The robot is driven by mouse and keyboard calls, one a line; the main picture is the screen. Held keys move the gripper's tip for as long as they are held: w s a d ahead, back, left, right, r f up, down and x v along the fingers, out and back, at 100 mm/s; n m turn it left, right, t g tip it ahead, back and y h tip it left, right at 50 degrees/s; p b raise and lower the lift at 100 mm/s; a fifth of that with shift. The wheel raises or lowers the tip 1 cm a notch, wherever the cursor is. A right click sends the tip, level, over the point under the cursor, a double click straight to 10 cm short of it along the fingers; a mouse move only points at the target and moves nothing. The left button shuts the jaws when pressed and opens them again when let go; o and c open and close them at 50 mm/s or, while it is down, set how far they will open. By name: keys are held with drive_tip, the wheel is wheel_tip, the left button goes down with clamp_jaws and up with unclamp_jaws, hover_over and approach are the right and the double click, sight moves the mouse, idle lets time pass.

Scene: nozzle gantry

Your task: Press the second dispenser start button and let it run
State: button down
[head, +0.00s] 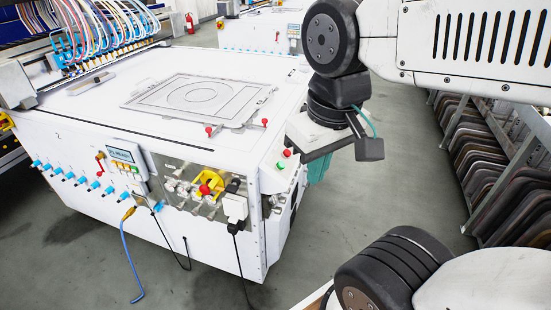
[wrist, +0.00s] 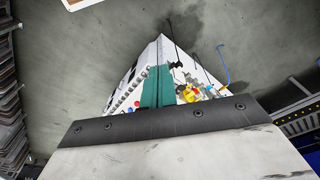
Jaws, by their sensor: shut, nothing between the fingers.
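The white gantry machine (head: 100,203) fills the left of the head view. I cannot tell which button is the second dispenser's start. My gripper (head: 318,168) is right of the corner, mostly hidden behind the wrist. In the wrist view its teal fingers (wrist: 156,88) are together and empty, in front of the machine (wrist: 160,48), apparently not touching it.
Blue fittings (head: 80,180), a yellow-and-red switch (head: 207,186) and plugs line the front face. A blue hose (head: 131,255) and black cables hang to the floor. A flat frame (head: 200,97) lies on top. Racked panels (head: 490,170) stand at right. Grey floor between is clear.

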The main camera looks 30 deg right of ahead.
sight(281, 165)
drive_tip(key=shift+w+a, duration=0.1)
drive_tip(key=w+d+f+m+y, duration=0.1)
drive_tip(key=w+f+m+y, duration=0.2)
drive_tip(key=w+m+y, duration=0.35)
drive_tip(key=w+f+m+y, duration=0.35)
drive_tip(key=w+m, duration=0.35)
drive_tip(key=m, duration=0.4)
drive_tip(key=w+d+f+m+t, duration=0.5)
drive_tip(key=d+m, duration=0.4)
drive_tip(key=w+d+f+m+t, duration=0.5)
drive_tip(key=d+f+m, duration=0.1)
drive_tip(key=d+m, duration=0.3)
drive_tip(key=shift+d+t+y, duration=0.35)
drive_tip(key=shift+t+y, duration=0.05)
drive_tip(key=shift+w+f+m, duration=0.1)
drive_tip(key=shift+m, duration=0.15)
drive_tip(key=shift+w+a+f, duration=0.55)
drive_tip(key=shift+w+f, duration=0.1)
drive_tip(key=shift+f, duration=0.5)
drive_tip(key=shift+w+a+f, duration=0.5)
drive_tip(key=shift+w+f, duration=0.15)
drive_tip(key=shift+f, duration=0.55)
drive_tip(key=shift+w+a+f, duration=0.55)
drive_tip(key=shift+w+f, duration=0.1)
drive_tip(key=shift+f, duration=0.5)
